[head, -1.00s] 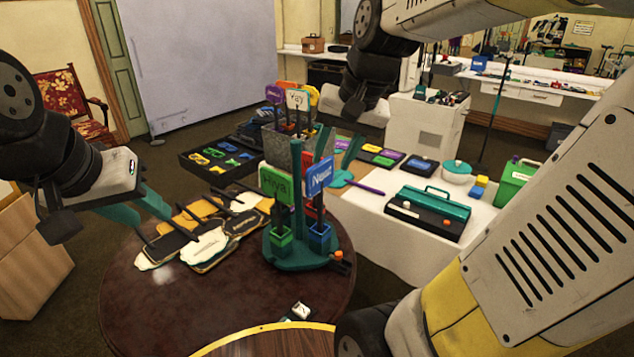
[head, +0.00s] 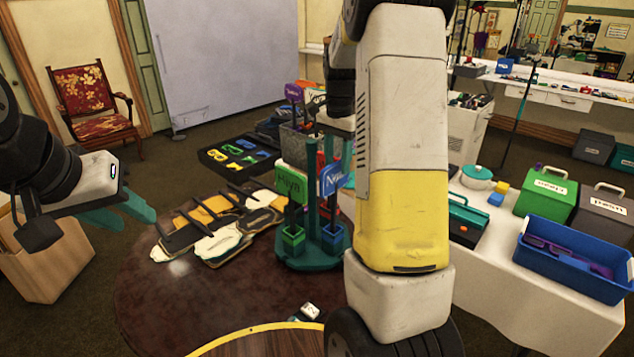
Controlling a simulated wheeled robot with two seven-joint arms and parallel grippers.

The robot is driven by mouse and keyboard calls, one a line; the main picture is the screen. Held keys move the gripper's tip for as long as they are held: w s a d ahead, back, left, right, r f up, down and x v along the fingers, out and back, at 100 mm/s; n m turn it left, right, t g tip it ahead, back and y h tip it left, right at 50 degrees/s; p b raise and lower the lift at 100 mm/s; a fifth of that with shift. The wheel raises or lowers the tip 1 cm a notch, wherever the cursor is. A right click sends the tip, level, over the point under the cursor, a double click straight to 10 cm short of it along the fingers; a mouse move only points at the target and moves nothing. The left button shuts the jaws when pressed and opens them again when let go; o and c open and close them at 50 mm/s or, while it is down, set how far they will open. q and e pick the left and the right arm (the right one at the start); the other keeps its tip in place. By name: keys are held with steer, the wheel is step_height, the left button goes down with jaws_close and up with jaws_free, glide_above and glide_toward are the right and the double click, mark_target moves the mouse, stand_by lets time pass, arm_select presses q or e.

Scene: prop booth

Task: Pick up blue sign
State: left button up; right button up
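The blue sign (head: 331,179) stands upright in a teal stand (head: 313,235) on the round dark table, its right part close to my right arm in the picture. A green sign (head: 291,184) stands beside it, above a green cup (head: 293,238). My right gripper (head: 337,150) points down just above and behind the blue sign. Its teal fingers look apart and hold nothing I can see, though my own arm partly hides the area. My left gripper (head: 122,212) is open and empty, over the left edge of the table.
Several cream and tan signs (head: 215,243) lie left of the stand. A black tray (head: 236,155) is behind them. The white-covered table (head: 490,255) at right holds a blue bin (head: 570,262) and a green box (head: 545,195). The round table's front left (head: 200,310) is clear.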

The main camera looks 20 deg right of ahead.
mark_target(335, 182)
steer(key=f, duration=0.5)
steer(key=shift+s+a+f, duration=0.1)
steer(key=shift+a+f, duration=0.1)
steer(key=shift+a, duration=0.1)
steer(key=shift+c, duration=0.2)
jaws_close()
